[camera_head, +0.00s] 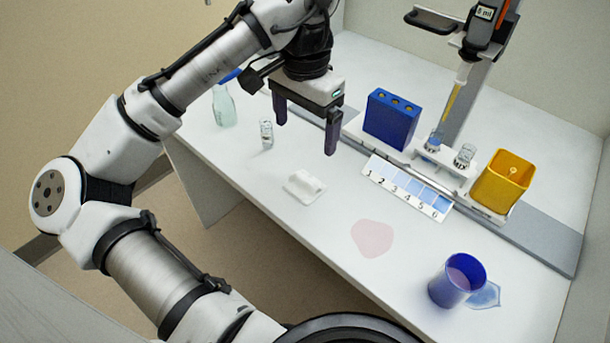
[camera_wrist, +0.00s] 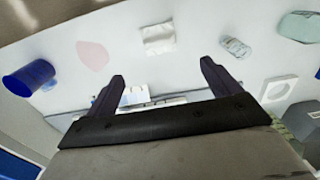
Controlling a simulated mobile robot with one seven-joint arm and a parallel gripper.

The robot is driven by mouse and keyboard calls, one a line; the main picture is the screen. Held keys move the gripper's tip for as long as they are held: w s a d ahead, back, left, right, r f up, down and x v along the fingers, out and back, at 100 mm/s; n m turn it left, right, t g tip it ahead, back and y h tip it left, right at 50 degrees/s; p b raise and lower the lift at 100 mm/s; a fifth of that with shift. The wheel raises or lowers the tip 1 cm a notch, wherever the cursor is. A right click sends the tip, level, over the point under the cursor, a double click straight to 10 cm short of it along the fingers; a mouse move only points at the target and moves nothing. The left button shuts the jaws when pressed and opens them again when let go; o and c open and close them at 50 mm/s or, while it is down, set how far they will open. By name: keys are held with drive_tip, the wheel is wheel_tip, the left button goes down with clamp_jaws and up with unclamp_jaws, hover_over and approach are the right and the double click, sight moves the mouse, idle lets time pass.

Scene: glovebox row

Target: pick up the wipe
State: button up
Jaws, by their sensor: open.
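The wipe, a small white folded piece (camera_head: 304,187), lies on the white bench in the head view, left of a flat pink patch. In the wrist view the wipe (camera_wrist: 157,38) shows at the top middle, beyond the fingertips. My gripper (camera_head: 306,137) is above the bench, farther back than the wipe, with its dark fingers apart and pointing down. In the wrist view my gripper (camera_wrist: 162,70) has nothing between its fingers. It is apart from the wipe, and nothing covers the wipe.
A glass vial (camera_head: 266,134) and a pale green bottle (camera_head: 223,107) stand left of the gripper. A blue block (camera_head: 390,119), a numbered strip (camera_head: 408,188) and a yellow container (camera_head: 502,181) are to the right. The pink patch (camera_head: 372,238) and a blue cup (camera_head: 457,280) are nearer the front.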

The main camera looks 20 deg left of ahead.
sight(305, 178)
wheel_tip(305, 178, down, 13)
drive_tip(key=shift+s+f+b, duration=0.1)
drive_tip(key=shift+f+b, duration=0.05)
drive_tip(key=shift+b, duration=0.45)
drive_tip(key=c, duration=1.1)
